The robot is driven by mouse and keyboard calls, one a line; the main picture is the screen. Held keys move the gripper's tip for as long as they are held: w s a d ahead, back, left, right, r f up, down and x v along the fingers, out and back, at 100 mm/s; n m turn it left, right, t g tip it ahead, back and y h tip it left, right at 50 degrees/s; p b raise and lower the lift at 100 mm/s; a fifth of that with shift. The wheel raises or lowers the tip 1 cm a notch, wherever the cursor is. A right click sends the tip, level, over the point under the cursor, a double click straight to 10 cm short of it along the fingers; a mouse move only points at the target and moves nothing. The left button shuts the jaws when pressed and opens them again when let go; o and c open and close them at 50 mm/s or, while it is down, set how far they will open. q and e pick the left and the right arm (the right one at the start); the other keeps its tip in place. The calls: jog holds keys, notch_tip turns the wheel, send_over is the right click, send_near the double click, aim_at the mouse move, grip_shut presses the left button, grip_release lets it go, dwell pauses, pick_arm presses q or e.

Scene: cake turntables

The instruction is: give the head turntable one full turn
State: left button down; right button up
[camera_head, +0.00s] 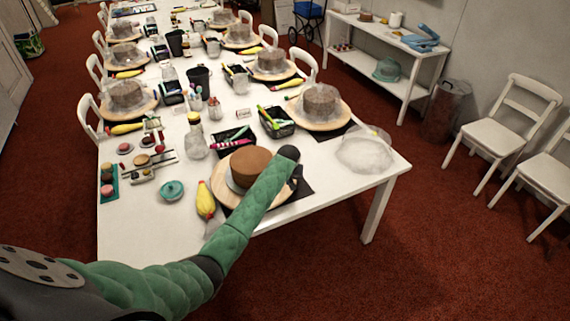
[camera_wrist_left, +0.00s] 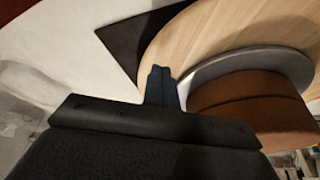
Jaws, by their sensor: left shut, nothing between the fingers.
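The head turntable (camera_head: 219,184) is a round pale wooden disc at the near end of the long table, and it also shows in the wrist view (camera_wrist_left: 215,35). A brown round cake (camera_head: 246,163) sits on a grey board on it; the cake is at the right in the wrist view (camera_wrist_left: 250,103). My left gripper (camera_head: 294,181) is at the disc's right side, with my green forearm across part of the disc. In the wrist view its fingers (camera_wrist_left: 161,75) are shut and empty, over or by the disc's edge beside the cake; I cannot tell whether they touch. My right gripper is not in view.
A clear crumpled cover (camera_head: 365,152) lies at the right corner. A black tray (camera_head: 276,122) and another turntable with a covered cake (camera_head: 320,105) stand behind. A teal lidded pot (camera_head: 172,190) stands further left.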

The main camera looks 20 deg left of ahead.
pick_arm(q)
jog(key=s, duration=0.3)
jog(key=s+a, duration=0.1)
jog(key=s, duration=0.2)
jog(key=s+a, duration=0.1)
jog(key=s, duration=0.2)
jog(key=shift+s+a, duration=0.1)
jog(key=shift+s, duration=0.3)
jog(key=s+a, duration=0.1)
jog(key=a, duration=0.1)
jog(key=s+a, duration=0.2)
jog(key=a, duration=0.1)
jog(key=s+a, duration=0.2)
jog(key=a, duration=0.1)
jog(key=shift+s+a, duration=0.15)
jog(key=shift+f, duration=0.1)
jog(key=shift+f+b, duration=0.4)
jog(key=shift+f, duration=0.95)
jog(key=shift+w+d+r, duration=0.15)
jog(key=shift+w+d, duration=0.1)
jog(key=shift+d, duration=0.2)
jog(key=shift+w+d+p, duration=0.2)
jog(key=shift+w+d, duration=0.6)
jog(key=shift+d, duration=0.3)
jog(key=shift+w+d+p, duration=0.2)
jog(key=shift+w+d, duration=0.55)
jog(key=shift+d, duration=0.35)
jog(key=shift+w, duration=0.1)
